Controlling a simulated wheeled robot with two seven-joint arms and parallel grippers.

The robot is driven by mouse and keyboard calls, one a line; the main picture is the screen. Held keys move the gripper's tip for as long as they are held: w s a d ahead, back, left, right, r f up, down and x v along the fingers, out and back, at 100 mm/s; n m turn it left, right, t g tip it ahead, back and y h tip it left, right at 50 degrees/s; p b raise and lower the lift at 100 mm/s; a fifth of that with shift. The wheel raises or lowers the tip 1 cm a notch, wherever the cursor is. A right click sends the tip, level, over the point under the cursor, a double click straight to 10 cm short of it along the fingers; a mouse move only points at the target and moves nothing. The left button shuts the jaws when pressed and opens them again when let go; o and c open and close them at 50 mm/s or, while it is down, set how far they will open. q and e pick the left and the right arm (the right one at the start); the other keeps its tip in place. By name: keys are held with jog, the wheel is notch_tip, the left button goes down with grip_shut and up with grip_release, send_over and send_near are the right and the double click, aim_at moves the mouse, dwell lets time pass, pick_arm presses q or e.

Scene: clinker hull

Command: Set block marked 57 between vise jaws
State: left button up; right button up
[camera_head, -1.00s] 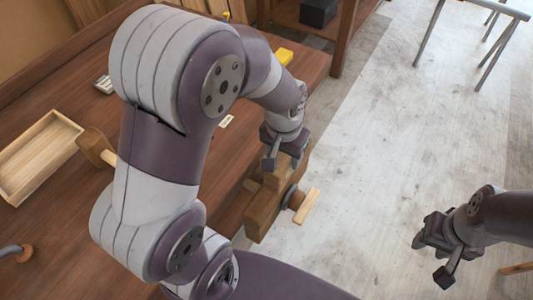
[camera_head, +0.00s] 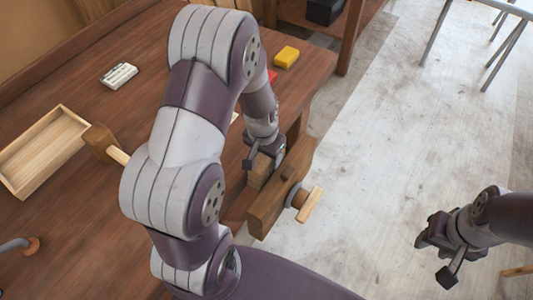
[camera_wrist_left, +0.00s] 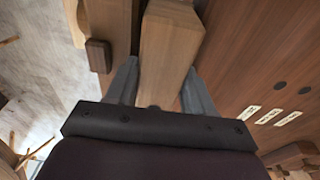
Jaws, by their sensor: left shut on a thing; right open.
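In the wrist view the jaw (camera_wrist_left: 108,25) lies left of the block. How deep the block sits is hidden. My right gripper (camera_head: 438,255) is open and empty over the floor.
On the bench (camera_head: 75,110) lie an open wooden tray (camera_head: 40,165), a mallet (camera_head: 100,142), a white ridged item (camera_head: 119,75) and a yellow block (camera_head: 286,57). Several paper labels (camera_wrist_left: 268,116) show on the wood in the wrist view. Open floor lies to the right.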

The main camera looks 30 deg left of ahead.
pick_arm(q)
jog(key=shift+s+f, duration=0.1)
jog(key=shift+f, duration=0.1)
jog(key=o, duration=1.2)
jog(key=shift+c, duration=0.2)
jog(key=shift+o, duration=1.2)
jog(key=shift+s, duration=0.15)
jog(key=shift+f, duration=0.1)
jog(key=shift+r, duration=0.35)
notch_tip(320, 180, up, 11)
jog(key=s, duration=0.1)
jog(key=s+d+f, duration=0.1)
jog(key=s+d, duration=0.4)
jog(key=s, duration=0.2)
jog(key=shift+s+d+n, duration=0.2)
jog(key=shift+s+n, duration=0.1)
jog(key=shift+s, duration=0.05)
